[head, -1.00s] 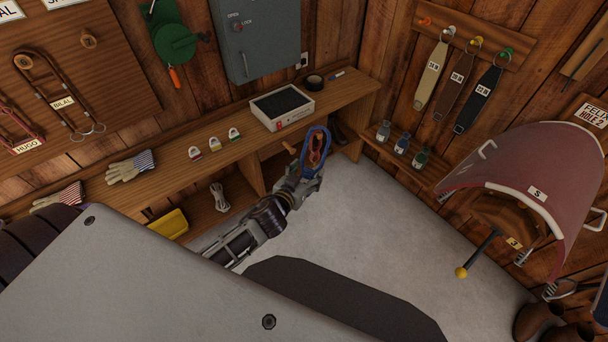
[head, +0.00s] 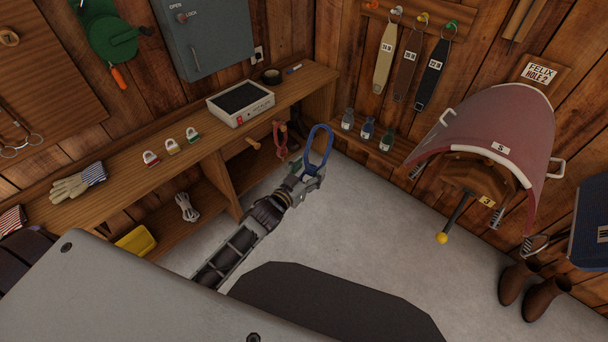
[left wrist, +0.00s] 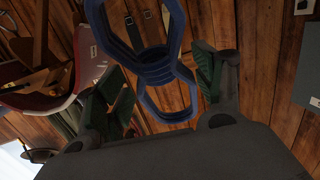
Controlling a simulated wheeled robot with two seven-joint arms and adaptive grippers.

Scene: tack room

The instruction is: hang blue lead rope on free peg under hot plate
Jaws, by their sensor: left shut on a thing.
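The blue lead rope (head: 320,148) is looped and stands up from my left gripper (head: 308,174), which is shut on it. In the left wrist view the blue rope (left wrist: 158,72) hangs between the two fingers of the left gripper (left wrist: 160,95). The hot plate (head: 241,108), a white box with a black top, sits on the wooden bench. Below it a bare wooden peg (head: 253,143) sticks out of the bench front. A red rope (head: 281,140) hangs just right of that peg. The blue rope is right of the red rope, apart from the bare peg. My right gripper is not in view.
A white coiled cord (head: 186,207) is in the shelf below. A saddle rack with a maroon cover (head: 490,130) juts from the right wall. The grey floor (head: 370,220) between is clear.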

